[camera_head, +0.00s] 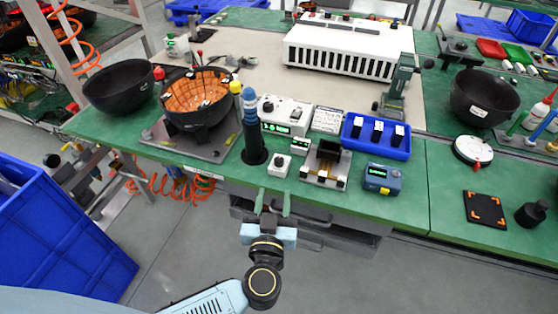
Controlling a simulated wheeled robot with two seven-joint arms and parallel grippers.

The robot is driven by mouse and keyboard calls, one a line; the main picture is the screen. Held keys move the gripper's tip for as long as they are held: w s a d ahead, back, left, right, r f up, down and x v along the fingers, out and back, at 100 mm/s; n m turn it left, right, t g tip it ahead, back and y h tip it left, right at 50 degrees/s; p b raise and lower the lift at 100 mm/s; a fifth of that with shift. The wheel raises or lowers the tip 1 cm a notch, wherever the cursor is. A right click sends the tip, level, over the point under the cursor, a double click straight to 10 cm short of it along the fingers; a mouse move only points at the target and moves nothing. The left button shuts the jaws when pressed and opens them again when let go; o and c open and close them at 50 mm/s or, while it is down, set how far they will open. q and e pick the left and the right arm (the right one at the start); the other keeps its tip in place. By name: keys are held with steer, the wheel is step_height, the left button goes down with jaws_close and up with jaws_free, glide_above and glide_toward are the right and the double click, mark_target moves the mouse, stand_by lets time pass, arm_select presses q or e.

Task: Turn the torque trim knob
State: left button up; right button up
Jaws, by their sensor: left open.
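A small white box (278,165) with a dark round knob on top stands near the front edge of the green bench. A white controller (285,115) with a green display and small knobs stands behind it. I cannot read which knob is the torque trim. My left gripper (273,202) is open and empty, its two greenish fingers pointing at the bench. It is in front of the bench edge, just below the small box in the picture, and apart from it. My right gripper is out of view.
A blue crate (60,240) is at lower left.

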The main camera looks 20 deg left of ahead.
mark_target(279, 159)
arm_select(q)
steer(key=w, duration=0.2)
steer(key=w+a+b, duration=0.1)
steer(key=w, duration=0.5)
steer(key=shift+w+a+b, duration=0.2)
steer(key=shift+a+b, duration=0.15)
steer(key=w, duration=0.2)
steer(key=w+b, duration=0.1)
steer(key=w, duration=0.1)
steer(key=shift+w+a, duration=0.1)
steer(key=shift+a, duration=0.3)
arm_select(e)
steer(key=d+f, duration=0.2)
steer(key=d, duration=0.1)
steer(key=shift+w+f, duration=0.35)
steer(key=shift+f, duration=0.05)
arm_select(q)
jaws_close()
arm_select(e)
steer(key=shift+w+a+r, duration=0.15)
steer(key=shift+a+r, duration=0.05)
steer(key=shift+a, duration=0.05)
